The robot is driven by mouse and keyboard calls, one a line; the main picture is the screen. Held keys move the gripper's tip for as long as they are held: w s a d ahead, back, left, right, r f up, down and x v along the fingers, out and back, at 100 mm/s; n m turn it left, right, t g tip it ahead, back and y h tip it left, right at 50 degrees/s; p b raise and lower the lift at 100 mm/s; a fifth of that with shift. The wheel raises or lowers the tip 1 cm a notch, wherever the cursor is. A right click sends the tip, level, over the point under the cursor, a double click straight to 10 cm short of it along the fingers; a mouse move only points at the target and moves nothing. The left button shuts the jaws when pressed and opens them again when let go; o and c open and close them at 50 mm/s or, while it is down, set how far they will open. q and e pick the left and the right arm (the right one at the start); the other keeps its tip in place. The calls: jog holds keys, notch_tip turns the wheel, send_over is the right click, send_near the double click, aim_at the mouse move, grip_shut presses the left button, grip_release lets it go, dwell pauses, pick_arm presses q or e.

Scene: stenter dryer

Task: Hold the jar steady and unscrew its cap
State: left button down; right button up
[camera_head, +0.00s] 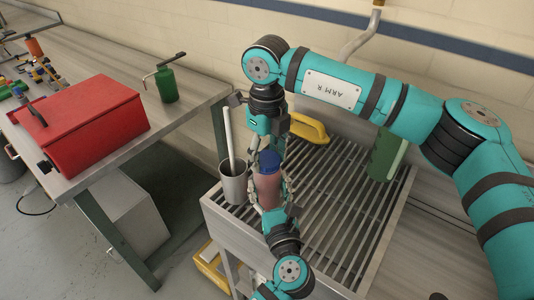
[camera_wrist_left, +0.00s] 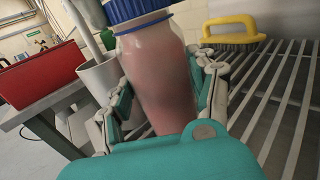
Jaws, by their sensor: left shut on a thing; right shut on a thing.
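The jar (camera_head: 268,190), with a dull pinkish-red body, stands roughly upright over the slatted metal rack in the head view. It fills the middle of the left wrist view (camera_wrist_left: 158,78). Its blue cap (camera_head: 268,161) sits on top; only the cap's lower part shows in the left wrist view (camera_wrist_left: 138,10). My left gripper (camera_head: 269,187) is shut around the jar body from below, one finger on each side. My right gripper (camera_head: 267,155) comes down from above and is shut on the cap. The contact at the cap is partly hidden. Whether the thread is loosened cannot be told.
A grey cup (camera_head: 233,188) holding a pale rod stands close left of the jar. A yellow-handled brush (camera_head: 309,128) lies behind on the slatted rack (camera_head: 340,205). A green container (camera_head: 386,155) is to the right. A red toolbox (camera_head: 85,125) and green oil can (camera_head: 167,85) stand on the left bench.

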jog(key=o, duration=1.3)
jog(key=shift+c, duration=0.2)
jog(key=shift+r, duration=0.1)
notch_tip(320, 180, up, 4)
jog(key=shift+r, duration=0.1)
jog(key=shift+c, duration=0.2)
jog(key=r+m, duration=0.1)
jog(key=m, duration=0.1)
jog(key=shift+r+m, duration=0.3)
jog(key=shift+r, duration=0.05)
jog(key=r+m, duration=0.1)
jog(key=m, duration=0.2)
jog(key=shift+r+m, duration=0.35)
jog(key=shift+m, duration=0.05)
jog(key=shift+f, duration=0.2)
notch_tip(320, 180, down, 7)
jog(key=shift+f, duration=0.2)
jog(key=shift+c, duration=0.2)
